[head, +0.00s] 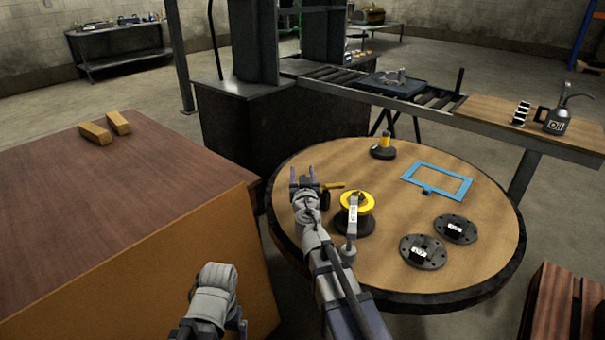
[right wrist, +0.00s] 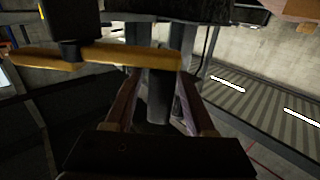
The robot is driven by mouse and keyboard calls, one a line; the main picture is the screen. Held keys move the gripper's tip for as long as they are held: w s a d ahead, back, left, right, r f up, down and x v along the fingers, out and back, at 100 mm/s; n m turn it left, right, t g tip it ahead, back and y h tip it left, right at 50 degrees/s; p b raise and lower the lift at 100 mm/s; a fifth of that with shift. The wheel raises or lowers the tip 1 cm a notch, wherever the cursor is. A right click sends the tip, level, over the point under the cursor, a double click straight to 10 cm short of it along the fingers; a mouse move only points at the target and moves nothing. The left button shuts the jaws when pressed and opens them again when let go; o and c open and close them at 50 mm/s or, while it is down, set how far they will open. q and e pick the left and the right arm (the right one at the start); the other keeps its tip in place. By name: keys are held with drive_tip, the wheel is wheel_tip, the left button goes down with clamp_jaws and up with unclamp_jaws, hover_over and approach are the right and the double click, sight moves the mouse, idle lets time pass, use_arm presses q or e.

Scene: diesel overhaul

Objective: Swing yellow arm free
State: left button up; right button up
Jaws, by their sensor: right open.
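The yellow arm (head: 334,186) is a short bar at the left side of the round table, just right of my right gripper (head: 304,176). My right gripper is open and holds nothing. Only a grey link of my left arm shows; its jaws are out of view.
A brown bench (head: 110,210) is at left, a roller conveyor (head: 350,82) behind.

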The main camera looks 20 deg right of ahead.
drive_tip(key=shift+s, duration=0.1)
drive_tip(key=v, duration=0.7)
drive_tip(key=shift+s, duration=0.3)
drive_tip(key=shift+a, duration=0.1)
